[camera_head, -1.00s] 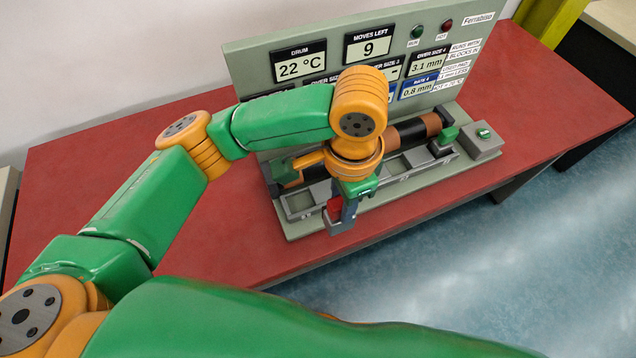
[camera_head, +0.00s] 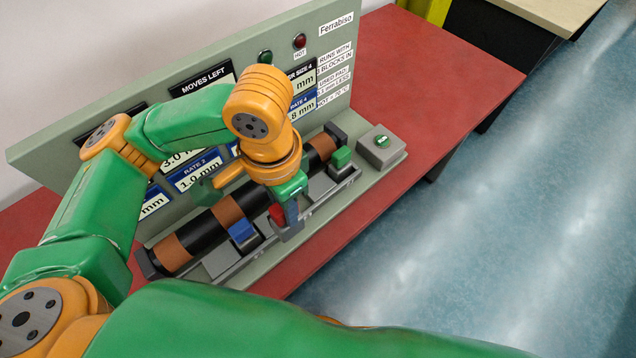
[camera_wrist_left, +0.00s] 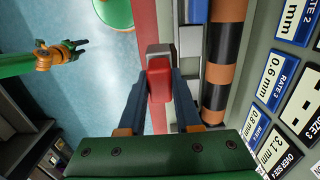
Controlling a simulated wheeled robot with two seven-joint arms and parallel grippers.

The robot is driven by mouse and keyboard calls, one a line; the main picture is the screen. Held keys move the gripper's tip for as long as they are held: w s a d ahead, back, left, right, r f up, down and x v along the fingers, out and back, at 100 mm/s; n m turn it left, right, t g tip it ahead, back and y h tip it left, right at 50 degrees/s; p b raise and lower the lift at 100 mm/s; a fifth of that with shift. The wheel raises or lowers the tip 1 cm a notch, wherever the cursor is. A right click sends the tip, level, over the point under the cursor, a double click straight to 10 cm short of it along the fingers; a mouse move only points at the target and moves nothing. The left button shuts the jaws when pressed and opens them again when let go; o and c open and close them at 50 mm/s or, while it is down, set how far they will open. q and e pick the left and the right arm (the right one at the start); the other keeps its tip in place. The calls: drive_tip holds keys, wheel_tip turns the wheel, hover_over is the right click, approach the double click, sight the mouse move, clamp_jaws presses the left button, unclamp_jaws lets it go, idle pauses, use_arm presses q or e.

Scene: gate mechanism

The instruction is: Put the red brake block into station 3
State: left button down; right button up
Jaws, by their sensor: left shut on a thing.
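The red brake block (camera_head: 277,215), with a grey end, is gripped between the dark blue fingers of my left gripper (camera_head: 291,213). In the left wrist view the red block (camera_wrist_left: 159,82) sits between both fingertips (camera_wrist_left: 159,100), over the front side of the station row. It is held upright; its height above the row is hard to judge. A blue block (camera_head: 243,233) sits in the row left of my gripper, and a green block (camera_head: 341,157) sits at the right end. The station between them, likely station 3, is partly hidden by my gripper. My right gripper does not show in the head view.
The black drum with copper bands (camera_head: 228,211) runs behind the row, with an upright display panel (camera_head: 333,62) behind it. A grey box with a green button (camera_head: 381,147) stands at the right end. The red table (camera_head: 420,95) is clear to the right.

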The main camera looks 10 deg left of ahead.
use_arm(q)
drive_tip(key=shift+w+a+f, duration=0.3)
drive_tip(key=shift+w+f, duration=1.3)
drive_tip(key=shift+f, duration=0.3)
drive_tip(key=shift+w+a+f, duration=0.3)
drive_tip(key=shift+w+f, duration=1.25)
drive_tip(key=shift+f, duration=0.35)
drive_tip(key=shift+w+a+f, duration=0.3)
drive_tip(key=shift+w+f, duration=1.3)
drive_tip(key=shift+f, duration=0.3)
drive_tip(key=shift+w+f, duration=0.1)
drive_tip(key=shift+f, duration=0.1)
drive_tip(key=c, duration=0.6)
unclamp_jaws()
drive_tip(key=shift+d, duration=0.1)
drive_tip(key=shift+r, duration=0.1)
wheel_tip(320, 180, up, 12)
